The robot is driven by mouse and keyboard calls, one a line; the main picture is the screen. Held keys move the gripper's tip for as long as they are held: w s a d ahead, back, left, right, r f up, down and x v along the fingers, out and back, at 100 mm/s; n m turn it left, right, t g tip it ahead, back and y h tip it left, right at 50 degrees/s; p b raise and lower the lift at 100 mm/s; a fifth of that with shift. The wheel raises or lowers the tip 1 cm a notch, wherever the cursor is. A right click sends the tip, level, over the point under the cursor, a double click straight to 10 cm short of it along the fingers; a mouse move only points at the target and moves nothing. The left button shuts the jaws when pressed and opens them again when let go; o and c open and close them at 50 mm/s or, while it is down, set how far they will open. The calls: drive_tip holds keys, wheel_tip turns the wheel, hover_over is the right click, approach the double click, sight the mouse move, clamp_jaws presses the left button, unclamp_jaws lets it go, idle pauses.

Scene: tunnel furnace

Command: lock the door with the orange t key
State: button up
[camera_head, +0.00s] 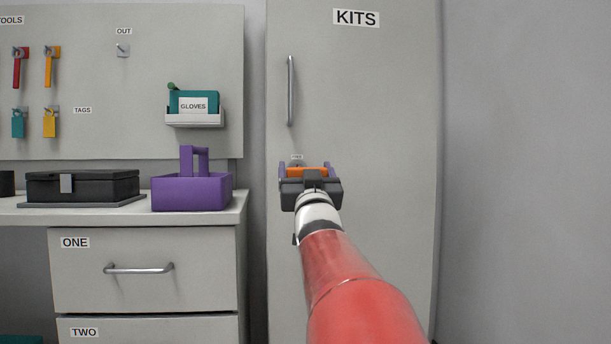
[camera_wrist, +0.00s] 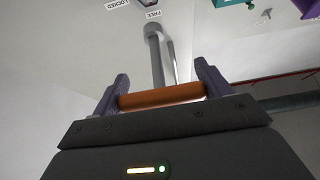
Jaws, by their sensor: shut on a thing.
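The orange t key (camera_head: 308,172) is clamped across my gripper (camera_head: 310,169) in front of the tall KITS cabinet door (camera_head: 370,110). In the wrist view, the key's orange bar (camera_wrist: 162,96) lies between the two purple fingers. A dark lock fitting (camera_wrist: 148,3) is cut off at the top edge, beside the LOCKED label (camera_wrist: 117,4) and the FREE label (camera_wrist: 153,14). The key appears apart from the lock. In the head view, my gripper hides the lock.
The door's vertical handle (camera_head: 291,91) stands above my gripper. To the left are a workbench (camera_head: 215,219) with a purple caddy (camera_head: 192,193) and a black case (camera_head: 85,186), and a tool board (camera_head: 140,90) with a GLOVES holder (camera_head: 194,118). The wall at right is bare.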

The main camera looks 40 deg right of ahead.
drive_tip(key=shift+w+d, duration=0.55)
drive_tip(key=shift+w, duration=0.4)
drive_tip(key=shift+w+d, duration=0.55)
drive_tip(key=shift+w, duration=0.35)
drive_tip(key=shift+w+d+p, duration=0.2)
drive_tip(key=shift+w+p, duration=0.1)
drive_tip(key=shift+p, duration=0.1)
drive_tip(key=shift+w+f, duration=0.1)
drive_tip(key=shift+w+d, duration=0.15)
drive_tip(key=shift+w+d+b, duration=0.15)
drive_tip(key=shift+w+b, duration=0.1)
drive_tip(key=shift+b, duration=0.1)
drive_tip(key=shift+w+d, duration=0.15)
drive_tip(key=shift+w, duration=0.1)
drive_tip(key=shift+w+d, duration=0.2)
drive_tip(key=shift+w, duration=0.15)
idle(0.5)
